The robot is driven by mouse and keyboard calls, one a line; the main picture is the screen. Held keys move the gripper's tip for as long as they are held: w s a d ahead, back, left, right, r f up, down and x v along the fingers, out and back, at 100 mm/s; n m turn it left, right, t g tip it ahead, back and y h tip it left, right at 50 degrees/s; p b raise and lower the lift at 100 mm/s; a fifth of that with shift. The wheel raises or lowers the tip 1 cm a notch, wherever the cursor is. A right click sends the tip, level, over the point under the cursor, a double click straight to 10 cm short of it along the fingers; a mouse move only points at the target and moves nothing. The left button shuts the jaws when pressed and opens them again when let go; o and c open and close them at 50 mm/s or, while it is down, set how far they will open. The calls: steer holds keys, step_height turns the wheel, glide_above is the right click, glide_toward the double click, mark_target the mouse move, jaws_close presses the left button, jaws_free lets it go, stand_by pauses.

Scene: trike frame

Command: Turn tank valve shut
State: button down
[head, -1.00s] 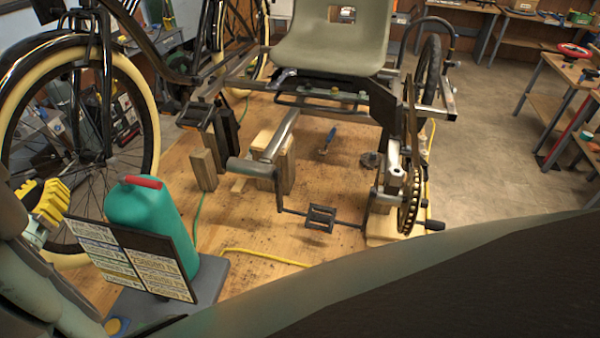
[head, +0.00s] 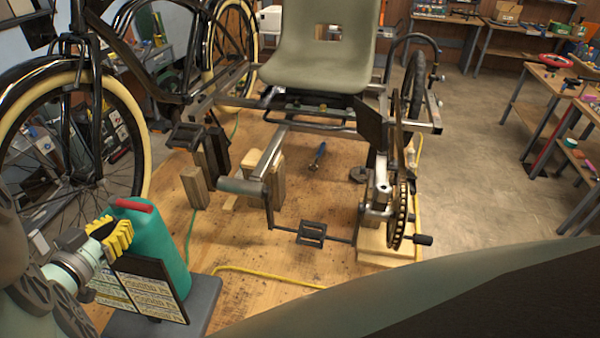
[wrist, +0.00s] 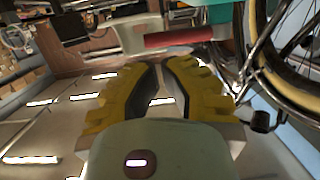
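A teal tank (head: 165,244) with a red bar (head: 134,205) across its top stands at the lower left in the head view. In the wrist view the red bar (wrist: 183,38) lies just beyond my fingertips, with a teal part of the tank (wrist: 222,14) behind. My gripper (head: 125,232) has yellow ribbed fingers and overlaps the tank's left side in the head view. In the wrist view my gripper (wrist: 161,66) shows a narrow gap between its dark pads, with nothing held. I cannot tell whether it touches the tank. No separate valve can be made out.
A dark-edged label board (head: 150,292) stands in front of the tank on a grey base (head: 203,298). A trike frame with a grey seat (head: 318,60), pedal (head: 311,233) and chainring (head: 397,215) fills the middle. A large wheel (head: 140,130) stands behind the tank. Bare floor (head: 480,150) lies right.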

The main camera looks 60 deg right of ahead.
mark_target(142, 205)
steer(key=shift+p+x, duration=0.85)
steer(key=shift+x, duration=1.75)
steer(key=shift+s+d, duration=0.1)
steer(key=shift+d+f+n+t+y+p, duration=0.1)
steer(key=shift+d+n+t+y+p, duration=0.2)
steer(key=shift+d+n+t+p, duration=0.4)
steer(key=shift+a, duration=0.1)
